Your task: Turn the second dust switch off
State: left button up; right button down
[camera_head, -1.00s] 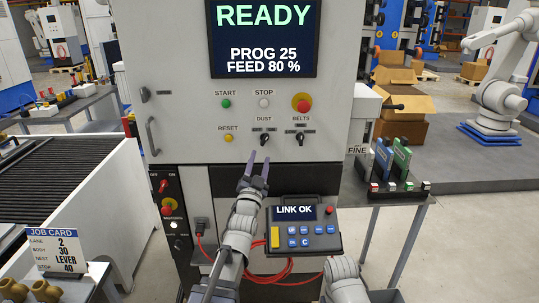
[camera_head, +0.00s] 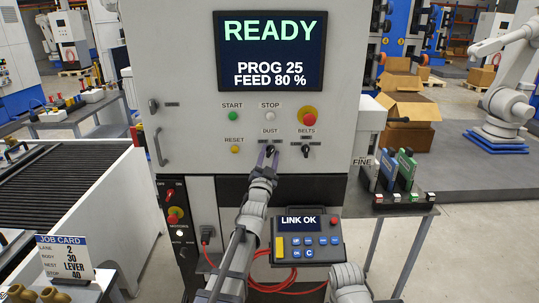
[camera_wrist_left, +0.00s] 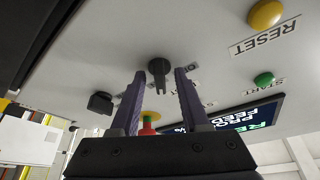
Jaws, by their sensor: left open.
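The dust switch (camera_head: 271,149) is a black rotary knob under the DUST label on the grey machine panel. My left gripper (camera_head: 267,156) is open in front of it and partly covers it in the head view. In the left wrist view the dust switch (camera_wrist_left: 159,68) lies between the tips of the two purple fingers, with a gap on each side. Its pointer extends down in that view. Only one switch labelled DUST shows. My right gripper is not in view.
The black belts switch (camera_head: 306,150) is close by on the right, below a red button (camera_head: 308,115). The yellow reset button (camera_head: 235,149) is to the left. A LINK OK pendant (camera_head: 306,240) and red cable are below. A job card (camera_head: 65,258) stands at lower left.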

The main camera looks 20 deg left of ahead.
pick_arm(q)
grip_shut()
jog(key=shift+n, duration=0.4)
jog(key=n+y, duration=0.1)
jog(key=n, duration=0.1)
jog(key=shift+d+n+b, duration=0.1)
jog(key=shift+n+b, duration=0.2)
jog(key=shift+b, duration=0.1)
jog(key=n+y, duration=0.2)
jog(key=n, duration=0.2)
jog(key=shift+d+y, duration=0.1)
jog(key=shift+y, duration=0.3)
jog(key=n+y, duration=0.1)
jog(key=n, duration=0.1)
jog(key=n+y, duration=0.1)
jog(key=n, duration=0.2)
jog(key=shift+w+g+y, duration=0.1)
jog(key=shift+g+y, duration=0.2)
jog(key=shift+g, duration=0.1)
jog(key=shift+r+n+g+y+p, duration=0.1)
jog(key=shift+n+g+y+p, duration=0.55)
jog(key=shift+n, duration=1.75)
jog(key=shift+n+g+y, duration=0.25)
jog(key=shift+n+y, duration=0.05)
jog(key=shift+y, duration=0.15)
